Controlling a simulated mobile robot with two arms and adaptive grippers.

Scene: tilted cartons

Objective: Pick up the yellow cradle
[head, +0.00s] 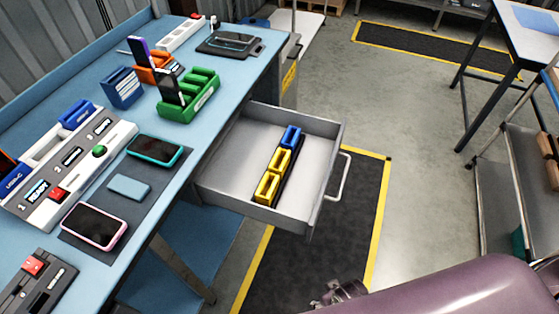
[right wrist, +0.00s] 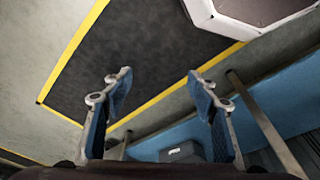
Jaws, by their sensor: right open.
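Two yellow cradles lie in the open grey drawer (head: 225,175) in the head view. One yellow cradle (head: 280,161) is in the middle of a short row and the other yellow cradle (head: 267,187) is at its near end. A blue cradle (head: 292,137) is at the far end. My right gripper (right wrist: 160,88) is open and empty in the right wrist view, over the floor. Part of it shows at the bottom of the head view, below the drawer and apart from the cradles. My left gripper is not in view.
The blue workbench (head: 225,88) carries a green holder (head: 188,97), an orange holder (head: 152,68), phones and a grey station (head: 60,165). The drawer's front handle (head: 345,178) juts out over the black floor mat (head: 345,225). Shelving stands at the right.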

